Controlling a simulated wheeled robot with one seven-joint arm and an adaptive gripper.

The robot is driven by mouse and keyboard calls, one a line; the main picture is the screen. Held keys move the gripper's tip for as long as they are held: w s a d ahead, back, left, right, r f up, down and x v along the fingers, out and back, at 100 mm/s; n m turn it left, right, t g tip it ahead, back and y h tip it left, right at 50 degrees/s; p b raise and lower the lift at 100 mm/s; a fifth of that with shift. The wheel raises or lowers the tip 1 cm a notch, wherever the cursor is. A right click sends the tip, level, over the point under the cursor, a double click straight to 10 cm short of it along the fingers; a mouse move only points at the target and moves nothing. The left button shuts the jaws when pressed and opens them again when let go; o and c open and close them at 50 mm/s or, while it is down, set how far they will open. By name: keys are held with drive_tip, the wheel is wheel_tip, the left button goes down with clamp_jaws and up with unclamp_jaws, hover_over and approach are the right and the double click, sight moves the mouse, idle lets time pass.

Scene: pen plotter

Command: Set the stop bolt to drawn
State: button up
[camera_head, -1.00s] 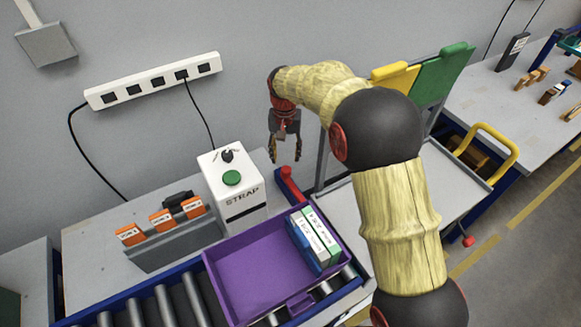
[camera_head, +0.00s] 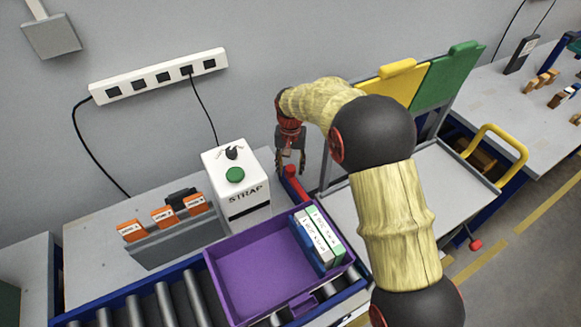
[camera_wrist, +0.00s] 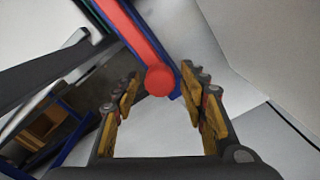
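A red bar with a rounded end (camera_head: 291,172) stands at the far end of the conveyor, beside the purple tote. I take it for the stop bolt, but no label shows. In the wrist view the red bar (camera_wrist: 138,35) lies along a blue rail, and its round end faces the space between my fingers. My gripper (camera_head: 291,168) points down, just above and behind the red bar. In the wrist view my gripper (camera_wrist: 162,105) is open, with nothing between the finger pads. Whether a finger touches the bar cannot be told.
The purple tote (camera_head: 238,292) holds white-labelled boxes (camera_head: 313,243). The white STRAP box (camera_head: 235,190) with a green button stands left of my gripper. A grey trolley (camera_head: 440,190) with a red knob (camera_head: 475,245) and yellow handle (camera_head: 505,143) is on the right.

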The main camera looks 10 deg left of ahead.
drive_tip(key=c, duration=1)
clamp_jaws()
